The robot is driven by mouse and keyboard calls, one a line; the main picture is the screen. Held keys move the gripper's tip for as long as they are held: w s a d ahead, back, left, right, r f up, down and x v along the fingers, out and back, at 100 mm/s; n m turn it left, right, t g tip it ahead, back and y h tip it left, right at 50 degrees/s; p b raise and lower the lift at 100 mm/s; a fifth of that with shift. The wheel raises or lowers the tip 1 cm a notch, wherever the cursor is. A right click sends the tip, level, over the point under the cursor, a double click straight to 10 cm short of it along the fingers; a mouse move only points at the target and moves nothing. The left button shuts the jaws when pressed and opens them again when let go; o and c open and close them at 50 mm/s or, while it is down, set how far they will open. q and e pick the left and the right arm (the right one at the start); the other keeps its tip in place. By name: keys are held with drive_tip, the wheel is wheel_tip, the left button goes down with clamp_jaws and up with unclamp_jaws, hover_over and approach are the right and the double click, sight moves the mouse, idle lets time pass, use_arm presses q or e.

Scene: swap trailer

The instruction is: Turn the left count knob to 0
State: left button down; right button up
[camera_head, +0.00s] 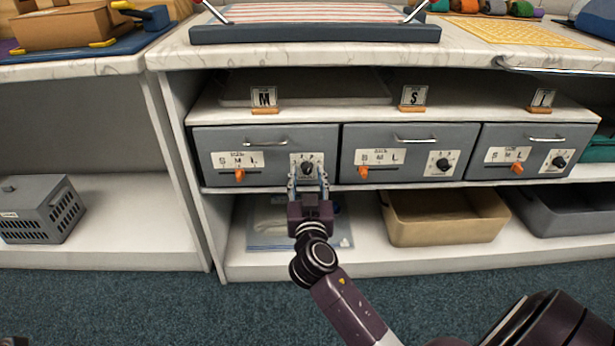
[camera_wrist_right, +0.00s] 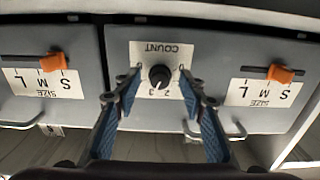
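The left count knob (camera_head: 307,168) is a round black dial on a white COUNT plate at the right of the left grey drawer (camera_head: 219,140). In the right wrist view the knob (camera_wrist_right: 159,76) appears upside down, with small digits along one side. My right gripper (camera_head: 308,181) is right in front of this knob. Its two blue-padded fingers are open, one on each side of the knob, with visible gaps in the wrist view. The knob's exact setting is too small to read surely.
Two more grey drawers (camera_head: 409,133) stand to the right, each with a knob and an orange size slider. The left drawer has an orange slider (camera_head: 240,175) too. A tan bin (camera_head: 440,232) and a clear bag (camera_head: 262,240) sit on the lower shelf.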

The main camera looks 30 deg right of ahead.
clamp_jaws()
